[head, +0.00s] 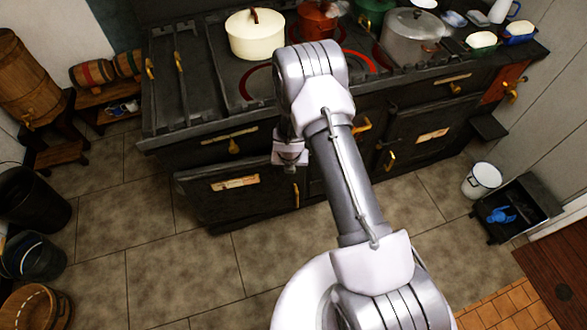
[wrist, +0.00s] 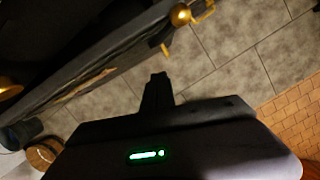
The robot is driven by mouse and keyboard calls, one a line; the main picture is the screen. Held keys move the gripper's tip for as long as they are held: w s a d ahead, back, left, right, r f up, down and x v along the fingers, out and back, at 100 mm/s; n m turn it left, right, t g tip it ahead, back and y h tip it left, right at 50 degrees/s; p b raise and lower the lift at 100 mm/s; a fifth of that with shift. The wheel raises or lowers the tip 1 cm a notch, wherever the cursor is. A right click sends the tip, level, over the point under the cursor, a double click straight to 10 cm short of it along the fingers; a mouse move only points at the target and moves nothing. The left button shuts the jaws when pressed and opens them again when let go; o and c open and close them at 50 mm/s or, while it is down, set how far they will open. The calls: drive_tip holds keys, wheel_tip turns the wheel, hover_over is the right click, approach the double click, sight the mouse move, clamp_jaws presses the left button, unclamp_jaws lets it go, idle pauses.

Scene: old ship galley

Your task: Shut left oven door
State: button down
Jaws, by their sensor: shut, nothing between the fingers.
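The left oven door (head: 218,197) is a dark panel with a brass plate, low on the left of the black stove (head: 160,131). It seems to stand a little out from the stove front, but how far is hard to tell. A brass handle (head: 296,195) is at its right end. The door (wrist: 75,78) also runs diagonally across the upper left of the wrist view. My gripper (wrist: 158,82) is shut and empty, apart from the door's outer face there. In the head view my wrist hangs by the door's upper right, with the fingertips hidden.
A cream pot (head: 255,38) and a grey pot (head: 411,38) stand on the stove top. Buckets (head: 35,255) are at the left. A white pail (head: 482,181) and a black box (head: 520,205) are at the right. The tiled floor before the stove is clear.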

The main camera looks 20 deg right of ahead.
wheel_tip(320, 180, up, 6)
drive_tip(key=p, duration=0.2)
drive_tip(key=s+d+r+m+t+y+b, duration=0.1)
drive_tip(key=s+d+r+m+y+b, duration=0.15)
drive_tip(key=d+m, duration=0.4)
drive_tip(key=s+d+r+m+t+y+b, duration=0.1)
drive_tip(key=s+d+m+t+y+b, duration=0.15)
drive_tip(key=m, duration=0.75)
drive_tip(key=w+d+b+x, duration=0.2)
drive_tip(key=b+x, duration=0.4)
drive_tip(key=x, duration=0.5)
drive_tip(key=shift+h, duration=0.4)
drive_tip(key=shift+m+g, duration=0.25)
